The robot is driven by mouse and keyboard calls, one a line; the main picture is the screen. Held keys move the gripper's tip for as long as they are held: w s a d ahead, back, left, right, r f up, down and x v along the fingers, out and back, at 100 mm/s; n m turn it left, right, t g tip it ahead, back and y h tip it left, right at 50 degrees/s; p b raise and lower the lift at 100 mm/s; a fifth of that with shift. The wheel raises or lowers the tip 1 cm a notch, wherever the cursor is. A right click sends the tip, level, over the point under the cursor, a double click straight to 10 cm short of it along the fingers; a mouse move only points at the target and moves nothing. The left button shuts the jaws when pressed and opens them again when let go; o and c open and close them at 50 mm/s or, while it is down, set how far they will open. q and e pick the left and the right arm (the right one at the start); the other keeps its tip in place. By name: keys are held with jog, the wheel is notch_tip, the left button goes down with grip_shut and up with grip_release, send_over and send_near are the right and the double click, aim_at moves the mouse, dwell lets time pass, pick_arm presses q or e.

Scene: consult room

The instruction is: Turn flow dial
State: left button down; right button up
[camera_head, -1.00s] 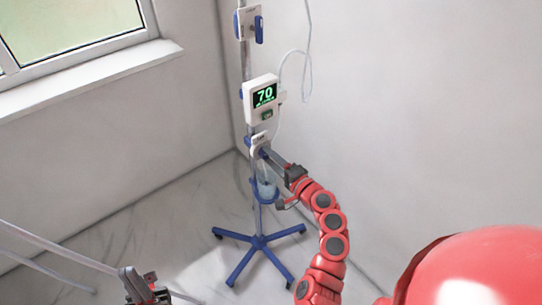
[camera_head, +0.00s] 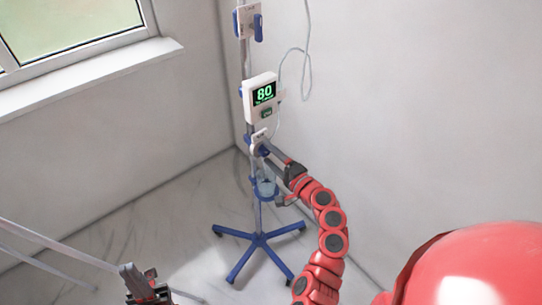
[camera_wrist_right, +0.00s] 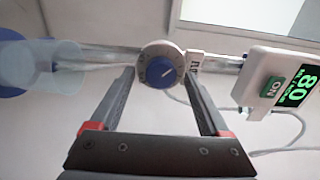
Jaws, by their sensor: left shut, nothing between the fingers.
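The flow dial (camera_wrist_right: 160,72) is a white round disc with a blue knob and white pointer, seen head-on in the right wrist view. My right gripper (camera_wrist_right: 159,82) is open, with one finger on each side of the dial; narrow gaps show beside the disc, though contact is hard to judge. In the head view, my right gripper (camera_head: 266,150) is at the white dial unit (camera_head: 260,136) on the pole, and its fingertips are partly hidden. The pump (camera_head: 263,98) above reads 80 in green. My left gripper (camera_head: 147,285) is shut and empty at the lower left.
The pole stands on a blue star-shaped base (camera_head: 260,241) near the room corner. A blue ring holder with a clear cup (camera_head: 266,188) is below the dial. A thin tube (camera_head: 307,60) hangs by the wall. The floor to the left is mostly clear.

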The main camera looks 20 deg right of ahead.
jog(key=b+v, duration=0.3)
jog(key=v, duration=1.4)
jog(key=shift+s, duration=0.2)
